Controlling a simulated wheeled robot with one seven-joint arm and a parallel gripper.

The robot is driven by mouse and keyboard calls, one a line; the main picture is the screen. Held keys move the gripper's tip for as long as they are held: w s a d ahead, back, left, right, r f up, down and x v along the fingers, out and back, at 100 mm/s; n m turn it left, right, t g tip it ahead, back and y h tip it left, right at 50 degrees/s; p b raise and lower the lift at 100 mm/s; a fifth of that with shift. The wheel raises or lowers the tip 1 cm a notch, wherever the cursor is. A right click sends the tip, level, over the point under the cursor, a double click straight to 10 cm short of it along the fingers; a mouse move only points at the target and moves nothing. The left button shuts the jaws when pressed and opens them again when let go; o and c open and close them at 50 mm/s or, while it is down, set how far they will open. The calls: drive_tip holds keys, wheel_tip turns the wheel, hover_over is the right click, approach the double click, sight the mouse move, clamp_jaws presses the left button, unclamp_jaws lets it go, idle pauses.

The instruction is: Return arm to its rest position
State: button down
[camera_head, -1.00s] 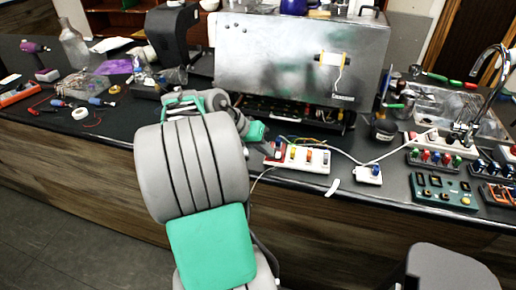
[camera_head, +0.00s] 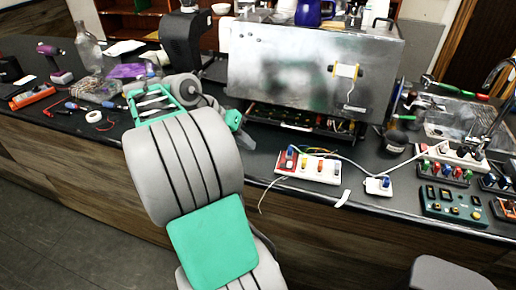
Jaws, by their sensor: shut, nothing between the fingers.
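My arm, grey with green panels, rises from the bottom middle and bends over the front edge of the workbench (camera_head: 80,135). Its far part lies in front of the large metal brewer housing (camera_head: 310,65), to its lower left. My gripper (camera_head: 245,139) is small and partly hidden behind the arm's links, just past the green wrist part. It is shut and empty, left of the white switch strip (camera_head: 318,168) and apart from it.
A grey chair (camera_head: 450,275) is at bottom right.

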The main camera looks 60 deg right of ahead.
drive_tip(key=shift+w+a+r, duration=0.15)
drive_tip(key=shift+a+r, duration=0.1)
drive_tip(key=shift+r, duration=0.2)
